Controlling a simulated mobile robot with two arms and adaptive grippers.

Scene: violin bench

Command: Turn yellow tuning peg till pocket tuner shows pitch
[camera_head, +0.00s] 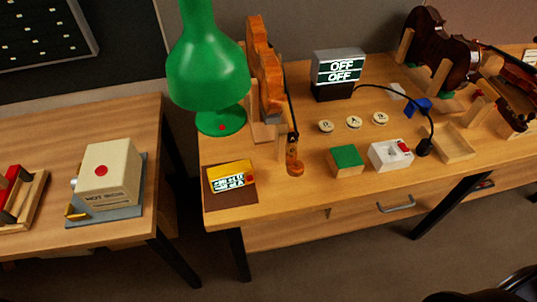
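The pocket tuner appears to be the yellow box (231,176) with a lit display and a small red mark, on a brown mat at the bench's left front corner. Its display text is too small to read. An orange-brown violin (264,70) stands on edge in a wooden holder behind it, with its dark neck (290,105) pointing toward the front edge. The violin's head end (294,160) is small and blurred, and I cannot make out a yellow peg there.
A green lamp (207,75) stands at the left, close to the violin. A display reading OFF twice (339,69), round discs (354,122), a green-topped block (346,160) and a white switch box (390,155) stand rightward. A cable crosses the bench. Another violin (437,55) is at the back right.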

